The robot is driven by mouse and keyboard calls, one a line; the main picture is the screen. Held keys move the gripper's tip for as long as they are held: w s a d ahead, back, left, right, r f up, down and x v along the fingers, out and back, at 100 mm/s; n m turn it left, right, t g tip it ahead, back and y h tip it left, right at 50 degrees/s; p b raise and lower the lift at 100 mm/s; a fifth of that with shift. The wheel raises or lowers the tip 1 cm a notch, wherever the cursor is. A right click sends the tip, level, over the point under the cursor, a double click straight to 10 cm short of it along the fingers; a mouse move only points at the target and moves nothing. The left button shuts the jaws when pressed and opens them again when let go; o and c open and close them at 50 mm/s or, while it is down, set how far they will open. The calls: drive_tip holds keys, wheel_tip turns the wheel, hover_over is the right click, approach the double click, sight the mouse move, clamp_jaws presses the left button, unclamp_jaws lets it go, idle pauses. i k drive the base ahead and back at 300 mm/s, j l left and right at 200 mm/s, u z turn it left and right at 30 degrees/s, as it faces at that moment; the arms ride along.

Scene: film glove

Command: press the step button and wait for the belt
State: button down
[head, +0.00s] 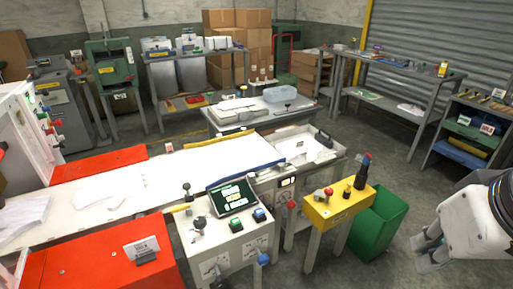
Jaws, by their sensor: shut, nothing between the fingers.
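A grey control console (228,245) stands in the front middle, with a tilted dark screen (232,196) showing green and white marks. On its top are a green button (236,225), a blue button (259,215) and a dark knob (199,223). The labels are too small to read, so I cannot tell which is the step button. The white belt (110,190) runs behind the console from the left. My gripper (422,252) is at the far right, well apart from the console, shut and empty.
Red covers (90,275) flank the belt. A white tray (300,146) sits at its far end. Open floor lies behind the bin.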

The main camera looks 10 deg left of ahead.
sight(235, 222)
drive_tip(key=u, duration=0.7)
drive_tip(key=i+j, duration=0.2)
drive_tip(key=z, duration=0.05)
